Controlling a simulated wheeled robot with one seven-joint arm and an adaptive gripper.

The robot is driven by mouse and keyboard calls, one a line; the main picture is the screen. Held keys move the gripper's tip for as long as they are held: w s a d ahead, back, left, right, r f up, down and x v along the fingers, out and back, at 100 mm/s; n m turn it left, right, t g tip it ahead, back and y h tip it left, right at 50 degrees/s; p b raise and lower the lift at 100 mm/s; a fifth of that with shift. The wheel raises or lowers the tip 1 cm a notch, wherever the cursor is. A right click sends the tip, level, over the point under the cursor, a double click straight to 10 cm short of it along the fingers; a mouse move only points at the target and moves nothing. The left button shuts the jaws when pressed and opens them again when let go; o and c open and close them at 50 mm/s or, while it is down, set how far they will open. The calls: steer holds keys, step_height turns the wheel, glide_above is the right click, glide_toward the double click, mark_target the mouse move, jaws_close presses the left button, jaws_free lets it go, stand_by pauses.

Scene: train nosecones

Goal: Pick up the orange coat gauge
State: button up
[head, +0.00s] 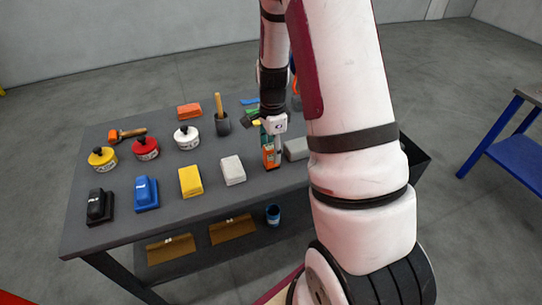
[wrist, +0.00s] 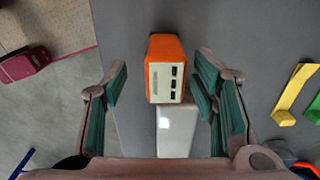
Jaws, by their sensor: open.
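The orange coat gauge (head: 270,157) is a small orange device with a pale face. It is on the dark table (head: 130,215), near the right part in the head view. In the wrist view the gauge (wrist: 154,50) shows its pale face with dark marks, lying between and slightly beyond the fingers. My gripper (head: 276,143) points down just above and behind the gauge. In the wrist view my gripper (wrist: 164,85) is open, with one green-padded finger on each side of the gauge and gaps to both. Whether its fingers touch the table is hidden.
A white block (head: 232,170) and a yellow block (head: 190,181) stand left.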

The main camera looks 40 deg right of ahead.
mark_target(271, 160)
steer(key=shift+w+f+p, duration=0.2)
steer(key=shift+f+p, duration=0.35)
steer(key=shift+f, duration=2.25)
jaws_close()
